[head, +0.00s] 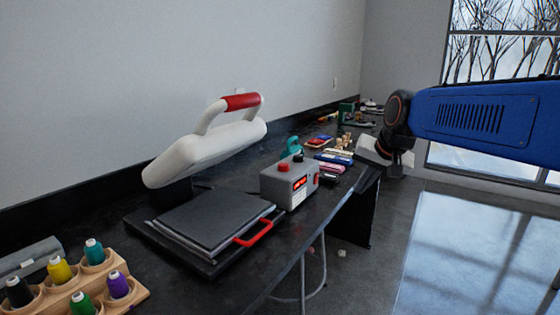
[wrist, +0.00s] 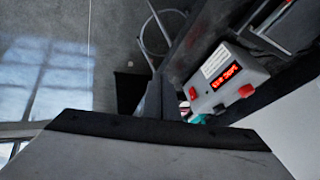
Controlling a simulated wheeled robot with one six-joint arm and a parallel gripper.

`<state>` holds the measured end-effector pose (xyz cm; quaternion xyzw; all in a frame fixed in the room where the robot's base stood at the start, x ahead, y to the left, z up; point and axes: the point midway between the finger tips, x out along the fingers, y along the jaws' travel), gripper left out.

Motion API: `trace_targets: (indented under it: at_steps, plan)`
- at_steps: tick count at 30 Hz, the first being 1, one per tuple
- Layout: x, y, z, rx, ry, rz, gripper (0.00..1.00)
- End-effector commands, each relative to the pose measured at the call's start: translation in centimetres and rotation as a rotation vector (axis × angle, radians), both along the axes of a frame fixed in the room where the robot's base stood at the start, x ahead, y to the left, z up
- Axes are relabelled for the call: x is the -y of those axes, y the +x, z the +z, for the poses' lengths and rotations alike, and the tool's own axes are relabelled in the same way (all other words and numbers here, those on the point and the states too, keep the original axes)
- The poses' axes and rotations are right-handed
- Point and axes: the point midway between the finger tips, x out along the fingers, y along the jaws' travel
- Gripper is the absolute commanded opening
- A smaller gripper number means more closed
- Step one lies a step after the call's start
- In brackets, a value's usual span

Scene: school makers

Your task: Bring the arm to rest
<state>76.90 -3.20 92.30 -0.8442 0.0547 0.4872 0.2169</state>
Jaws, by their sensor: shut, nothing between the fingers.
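My blue arm (head: 490,120) reaches in from the right in the head view, raised beside the bench and above the floor. My gripper (head: 374,150) is at its left end, near the right edge of the bench, beyond the heat press. It is shut and holds nothing. In the wrist view a broad grey shape, seemingly part of my gripper, fills the bottom; the fingertips cannot be made out there.
A heat press with its white lid (head: 205,145) raised stands on the black bench. Its grey control box (head: 290,181) also shows in the wrist view (wrist: 228,82). Thread spools (head: 60,271) stand at lower left. Small items lie along the far bench. The floor (head: 460,250) at right is clear.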

Motion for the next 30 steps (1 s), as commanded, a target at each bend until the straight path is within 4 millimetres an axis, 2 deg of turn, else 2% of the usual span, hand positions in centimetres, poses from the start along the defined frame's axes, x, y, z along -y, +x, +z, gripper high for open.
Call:
trace_targets:
  at_steps: [1,6,18,21,24,30]
  plan:
    - [0.3,-2.2,-0.6,-0.004,-0.019,0.018,0.00]
    - [1.2,-8.7,-3.4,-0.025,-0.092,0.091,0.00]
    - [3.1,-22.8,-12.0,-0.081,-0.248,0.263,0.00]
    - [3.4,-25.3,-13.9,-0.094,-0.276,0.295,0.00]
    - [3.6,-26.9,-15.2,-0.102,-0.295,0.319,0.00]
    - [3.8,-28.0,-16.2,-0.109,-0.309,0.336,0.00]
